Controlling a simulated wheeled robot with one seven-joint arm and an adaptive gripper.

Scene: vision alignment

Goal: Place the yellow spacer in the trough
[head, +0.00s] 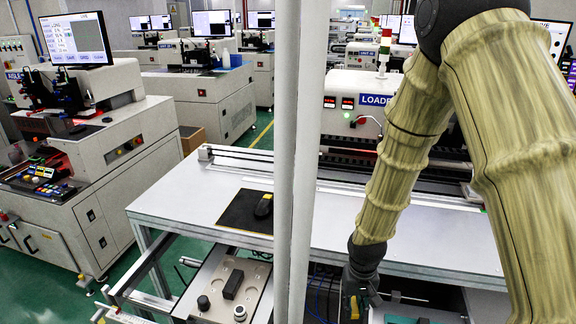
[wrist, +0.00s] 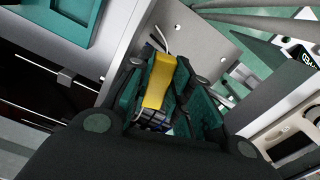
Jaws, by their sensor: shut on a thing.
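My gripper (head: 358,292) hangs low at the front of the white workbench in the head view, its fingertips near the bottom edge of the picture. In the wrist view my gripper (wrist: 160,88) has its dark teal fingers shut on the yellow spacer (wrist: 158,80), a narrow upright block. A small yellow patch of the spacer (head: 354,306) shows at the fingers in the head view. A teal piece with a square recess (wrist: 75,22) lies at the top left of the wrist view; I cannot tell whether it is the trough. What lies beneath the spacer is mostly hidden.
The white bench top (head: 235,170) carries a black mat (head: 245,212) with a black-and-yellow mouse-like object (head: 263,206). A pale pole (head: 290,150) stands in front. Below the bench, a plate (head: 215,313) holds a black block (head: 232,284) and knobs. Machines stand behind.

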